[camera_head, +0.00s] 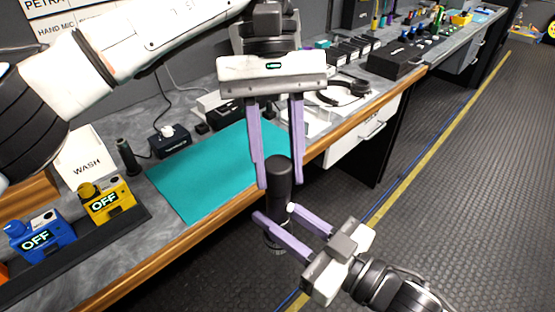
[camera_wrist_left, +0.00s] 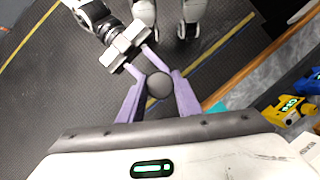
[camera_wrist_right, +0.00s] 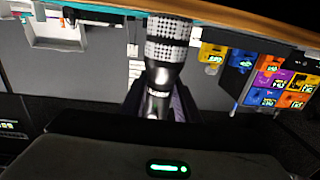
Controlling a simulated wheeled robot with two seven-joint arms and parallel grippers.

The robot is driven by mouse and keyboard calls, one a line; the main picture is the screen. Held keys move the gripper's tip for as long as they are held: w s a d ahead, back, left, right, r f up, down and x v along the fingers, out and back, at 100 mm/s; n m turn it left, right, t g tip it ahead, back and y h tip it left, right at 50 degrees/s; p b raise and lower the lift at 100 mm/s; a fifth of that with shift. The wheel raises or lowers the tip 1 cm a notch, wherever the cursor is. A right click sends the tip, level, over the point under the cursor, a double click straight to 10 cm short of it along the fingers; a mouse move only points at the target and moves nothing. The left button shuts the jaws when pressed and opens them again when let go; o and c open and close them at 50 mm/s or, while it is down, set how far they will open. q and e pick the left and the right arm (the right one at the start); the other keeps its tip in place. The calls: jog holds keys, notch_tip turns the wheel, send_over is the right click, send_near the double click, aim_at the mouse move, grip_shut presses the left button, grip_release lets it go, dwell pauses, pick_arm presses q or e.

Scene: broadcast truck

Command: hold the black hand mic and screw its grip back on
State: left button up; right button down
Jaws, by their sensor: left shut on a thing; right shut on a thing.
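The black hand mic (camera_head: 277,238) is held upright over the floor, just off the bench's front edge, with its ringed end down. My left gripper (camera_head: 280,182) reaches down from above and is shut on the wide black grip (camera_head: 279,170). The grip's round end (camera_wrist_left: 159,86) shows between the fingers in the left wrist view. My right gripper (camera_head: 273,213) comes from the lower right and is shut on the mic below the grip. The right wrist view shows the dark body (camera_wrist_right: 158,92) and a pale checkered band (camera_wrist_right: 167,45). I cannot tell whether the grip and mic are joined.
A teal mat (camera_head: 205,180) lies bare on the grey bench. Yellow (camera_head: 105,199) and blue (camera_head: 40,235) boxes reading OFF stand at left. A dark cylinder (camera_head: 128,157) stands by the mat. Headphones (camera_head: 343,90) lie behind. The floor (camera_head: 440,210) at right is clear.

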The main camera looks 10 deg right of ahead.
pick_arm(q)
jog(key=m+y, duration=0.1)
jog(key=m, duration=0.2)
jog(key=m+y, duration=0.1)
jog(key=m, duration=0.1)
jog(key=shift+r+m+t, duration=0.1)
jog(key=shift+m+t, duration=0.2)
jog(key=shift+m, duration=0.1)
jog(key=m+y, duration=0.1)
jog(key=m, duration=0.1)
jog(key=m+t, duration=0.1)
jog(key=m, duration=0.2)
jog(key=shift+y, duration=0.4)
jog(key=o, duration=1)
